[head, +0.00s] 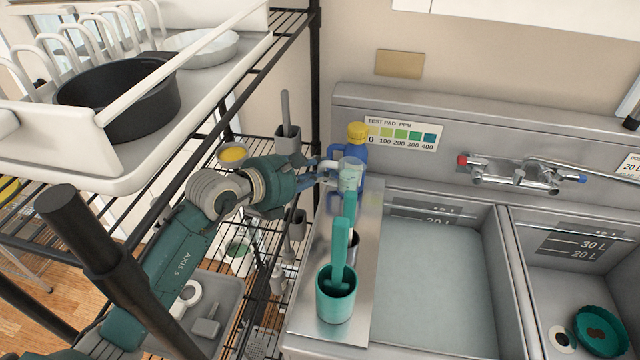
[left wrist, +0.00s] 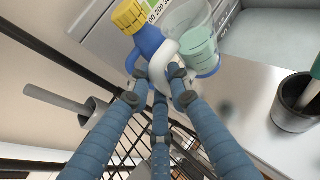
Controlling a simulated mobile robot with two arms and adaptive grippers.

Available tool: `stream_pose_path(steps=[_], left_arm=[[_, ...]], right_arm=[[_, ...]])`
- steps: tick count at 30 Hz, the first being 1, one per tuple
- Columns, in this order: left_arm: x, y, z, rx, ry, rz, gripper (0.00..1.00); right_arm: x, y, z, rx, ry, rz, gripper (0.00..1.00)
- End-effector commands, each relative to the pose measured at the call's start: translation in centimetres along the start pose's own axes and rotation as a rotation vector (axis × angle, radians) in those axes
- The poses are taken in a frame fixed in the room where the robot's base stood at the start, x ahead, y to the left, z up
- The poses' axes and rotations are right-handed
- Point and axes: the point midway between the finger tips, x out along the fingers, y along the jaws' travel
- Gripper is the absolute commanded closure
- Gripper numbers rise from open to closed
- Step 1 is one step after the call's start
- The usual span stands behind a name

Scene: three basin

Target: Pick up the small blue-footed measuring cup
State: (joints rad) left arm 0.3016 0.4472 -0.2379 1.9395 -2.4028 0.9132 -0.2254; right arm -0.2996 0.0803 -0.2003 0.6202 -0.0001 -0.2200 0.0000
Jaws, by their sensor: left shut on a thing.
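The clear measuring cup (head: 352,172) has pale green contents and stands over the steel ledge left of the first basin. In the left wrist view the cup (left wrist: 200,42) shows a blue edge near its bottom. My left gripper (head: 328,172) comes from the left and is shut on the cup's near side. Whether the cup's foot touches the ledge I cannot tell. My right gripper is not in view.
A blue bottle with a yellow cap (head: 357,131) stands just behind the cup. A green holder with a green-handled tool (head: 336,300) stands nearer on the ledge (head: 310,318). A wire rack (head: 262,128) is at left; a water-filled basin (head: 440,280) is at right.

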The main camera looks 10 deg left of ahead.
Motion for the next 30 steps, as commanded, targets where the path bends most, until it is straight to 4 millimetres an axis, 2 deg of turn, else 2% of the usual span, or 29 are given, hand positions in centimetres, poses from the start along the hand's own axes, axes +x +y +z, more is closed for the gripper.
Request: stream_pose_path(steps=[6, 15, 21, 30], left_arm=[[-1.1, 0.2, 2.9, 0.002, -0.005, 0.001, 1.00], [-2.5, 0.5, 6.0, 0.002, -0.003, 0.002, 1.00], [-3.1, 0.5, 7.5, 0.001, -0.003, 0.001, 1.00], [-3.6, 0.6, 8.7, 0.000, -0.001, 0.000, 1.00]], right_arm=[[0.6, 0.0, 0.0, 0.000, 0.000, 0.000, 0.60], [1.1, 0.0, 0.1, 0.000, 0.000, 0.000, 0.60], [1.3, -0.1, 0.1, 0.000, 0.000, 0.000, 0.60], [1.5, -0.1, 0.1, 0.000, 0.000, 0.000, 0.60]])
